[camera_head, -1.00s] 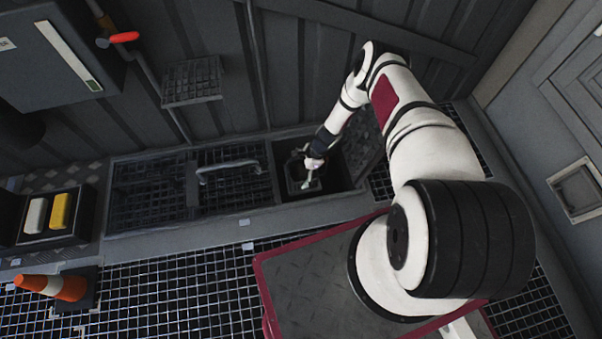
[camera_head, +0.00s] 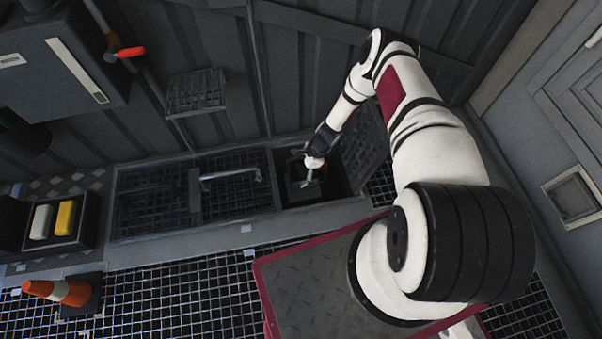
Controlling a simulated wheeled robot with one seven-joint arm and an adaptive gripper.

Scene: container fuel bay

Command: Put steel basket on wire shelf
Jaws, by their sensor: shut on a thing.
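The steel basket (camera_head: 299,188) is a small dark box-shaped thing, seen low in the square opening of the floor trough. My gripper (camera_head: 311,177) reaches down into that opening from above and is shut on the basket, at its upper right part. The fingers are small and dark here, so the exact hold is hard to see. The wire shelf (camera_head: 196,92) is a small dark mesh shelf on the corrugated wall, up and left of my gripper. Its top looks empty.
The opening (camera_head: 335,189) has a raised mesh lid (camera_head: 368,150) on its right. Mesh covers (camera_head: 150,203) and a bent metal pipe (camera_head: 230,174) lie left. A grey wall cabinet (camera_head: 62,55) with a red-handled valve (camera_head: 131,51), a block tray (camera_head: 84,240) and a cone (camera_head: 58,291) stand further left.

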